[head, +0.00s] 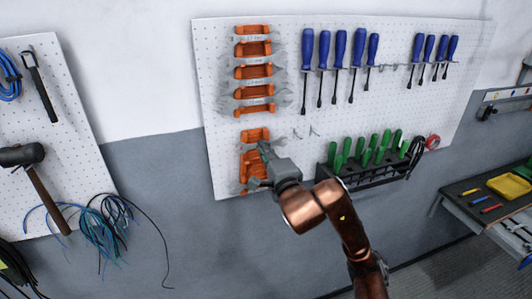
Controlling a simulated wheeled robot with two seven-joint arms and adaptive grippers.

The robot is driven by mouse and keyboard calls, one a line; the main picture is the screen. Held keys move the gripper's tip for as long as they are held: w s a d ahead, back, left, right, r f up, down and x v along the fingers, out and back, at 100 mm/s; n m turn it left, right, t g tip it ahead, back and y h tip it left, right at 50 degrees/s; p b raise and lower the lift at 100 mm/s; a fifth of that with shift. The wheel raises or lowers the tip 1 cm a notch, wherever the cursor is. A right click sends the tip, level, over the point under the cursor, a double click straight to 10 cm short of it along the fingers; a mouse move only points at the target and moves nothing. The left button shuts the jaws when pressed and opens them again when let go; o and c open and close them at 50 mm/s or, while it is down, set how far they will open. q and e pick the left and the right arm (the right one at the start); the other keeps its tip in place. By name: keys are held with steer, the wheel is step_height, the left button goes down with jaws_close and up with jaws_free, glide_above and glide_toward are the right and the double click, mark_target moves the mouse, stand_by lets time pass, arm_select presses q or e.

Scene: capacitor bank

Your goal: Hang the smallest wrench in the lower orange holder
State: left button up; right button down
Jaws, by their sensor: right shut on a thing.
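The lower orange holder (256,134) is fixed to the white pegboard, below a taller upper orange holder (253,48) that carries several grey wrenches lying across it. My right gripper (263,153) is in front of the lower holder and covers much of its middle and right side. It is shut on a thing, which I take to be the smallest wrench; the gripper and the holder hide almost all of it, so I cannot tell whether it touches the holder. My left gripper is not in view.
Blue screwdrivers (340,45) hang to the right of the upper holder. A black rack (365,175) of green-handled tools is right of my gripper, close to my arm. A hammer (42,185) hangs on the left board. A workbench (470,195) stands at the right. The wall below the holder is clear.

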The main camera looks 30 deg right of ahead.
steer(key=shift+w+d+f+b, duration=0.25)
steer(key=shift+w+b, duration=0.1)
steer(key=shift+w, duration=0.5)
steer(key=shift+w+d+f+b, duration=0.2)
steer(key=shift+w+f+b, duration=0.15)
steer(key=shift+w, duration=0.55)
steer(key=shift+w+d+f+b, duration=0.2)
steer(key=shift+w+b, duration=0.15)
steer(key=shift+w, duration=0.5)
steer(key=c, duration=1.9)
jaws_free()
